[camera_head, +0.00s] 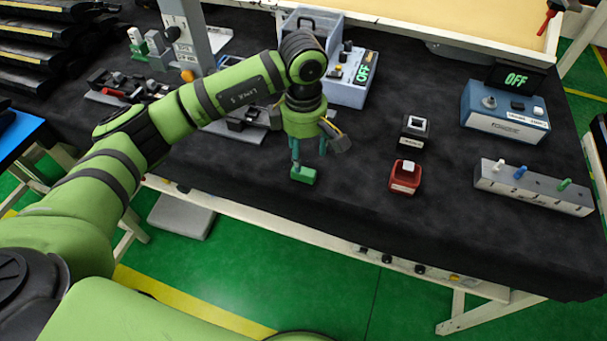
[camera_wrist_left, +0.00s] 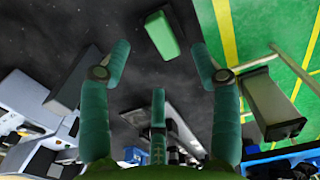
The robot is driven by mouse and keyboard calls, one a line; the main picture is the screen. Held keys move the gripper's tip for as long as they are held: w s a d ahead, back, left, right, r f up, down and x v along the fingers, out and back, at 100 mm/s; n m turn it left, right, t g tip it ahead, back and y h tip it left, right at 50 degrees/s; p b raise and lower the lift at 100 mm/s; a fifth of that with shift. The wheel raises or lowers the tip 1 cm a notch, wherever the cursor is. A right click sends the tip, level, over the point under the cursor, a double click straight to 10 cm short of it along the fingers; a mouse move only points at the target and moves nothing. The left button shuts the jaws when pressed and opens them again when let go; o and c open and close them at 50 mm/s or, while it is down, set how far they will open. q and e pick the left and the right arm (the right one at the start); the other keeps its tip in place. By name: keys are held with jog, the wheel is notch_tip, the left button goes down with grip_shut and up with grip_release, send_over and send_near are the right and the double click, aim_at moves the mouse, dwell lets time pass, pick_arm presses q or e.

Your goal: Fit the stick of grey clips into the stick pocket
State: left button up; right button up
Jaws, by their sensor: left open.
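My left gripper (camera_head: 309,152) is open, pointing down over the table near its front edge. A green block (camera_head: 303,175) stands on the dark mat just below the fingertips. In the left wrist view the block (camera_wrist_left: 162,35) lies beyond the spread fingertips (camera_wrist_left: 168,70), with nothing between them. I cannot single out the stick of grey clips or its pocket for sure. A black and grey fixture (camera_head: 243,128) sits behind my left arm, partly hidden. Small grey and green pieces (camera_head: 155,45) stand at the back left. My right gripper is not in view.
A black block (camera_head: 414,130) and a red block (camera_head: 405,176) stand right of my gripper. A grey bar with coloured pegs (camera_head: 530,187) and a blue box (camera_head: 505,110) are farther right. A control box (camera_head: 349,80) stands behind the gripper. The mat between is bare.

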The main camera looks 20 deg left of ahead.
aim_at(305, 169)
pick_arm(q)
jog(key=shift+a+f, duration=0.15)
jog(key=shift+f, duration=0.1)
jog(key=f+p, duration=0.1)
jog(key=f, duration=0.1)
jog(key=f+p, duration=0.2)
jog(key=f, duration=0.1)
jog(key=shift+d+f+p, duration=0.2)
jog(key=shift+f+p, duration=0.05)
jog(key=shift+p, duration=0.05)
jog(key=shift+f, duration=0.5)
jog(key=c, duration=1.2)
